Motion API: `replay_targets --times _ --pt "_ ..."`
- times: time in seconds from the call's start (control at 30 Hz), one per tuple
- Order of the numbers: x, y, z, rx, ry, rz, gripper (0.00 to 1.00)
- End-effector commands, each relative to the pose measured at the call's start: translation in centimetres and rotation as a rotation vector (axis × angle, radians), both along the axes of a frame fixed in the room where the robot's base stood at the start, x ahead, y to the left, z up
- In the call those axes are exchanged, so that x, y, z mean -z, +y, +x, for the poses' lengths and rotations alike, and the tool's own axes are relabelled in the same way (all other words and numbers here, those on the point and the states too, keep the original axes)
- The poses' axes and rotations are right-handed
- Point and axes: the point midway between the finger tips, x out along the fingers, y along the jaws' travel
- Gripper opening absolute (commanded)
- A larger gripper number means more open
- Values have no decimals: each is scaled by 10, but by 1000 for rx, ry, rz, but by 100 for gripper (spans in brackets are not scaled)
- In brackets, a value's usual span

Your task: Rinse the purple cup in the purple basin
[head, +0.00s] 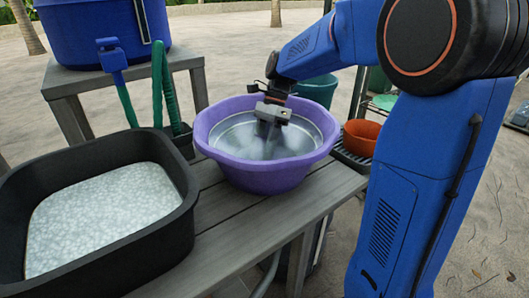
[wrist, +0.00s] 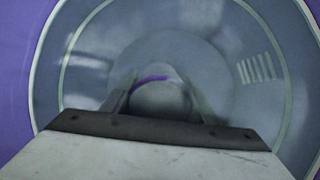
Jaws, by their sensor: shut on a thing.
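The purple basin (head: 262,178) stands on the grey slatted table and holds cloudy greyish water (head: 240,140). My gripper (head: 269,128) reaches down inside it, its lower end at or in the water. In the wrist view the fingers (wrist: 162,102) are shut on the purple cup. Only a purple arc of the cup (wrist: 150,78) shows clearly there, with a dim round grey form below it. The rest of the cup is blurred by the water and hidden by the gripper. The cup cannot be made out in the head view.
A black tub (head: 185,215) of pale foamy water stands at the left front. Behind it are a blue container (head: 95,30), a blue-headed brush (head: 112,58) and a green one. An orange bowl (head: 362,136) and a dark rack lie right of the basin.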

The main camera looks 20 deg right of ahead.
Motion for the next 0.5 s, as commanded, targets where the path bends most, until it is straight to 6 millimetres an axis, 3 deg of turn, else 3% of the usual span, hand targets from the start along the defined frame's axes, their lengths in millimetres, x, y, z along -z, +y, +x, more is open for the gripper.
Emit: replay_targets --times 0.5 --pt "0 -26 0 1 1 1 31"
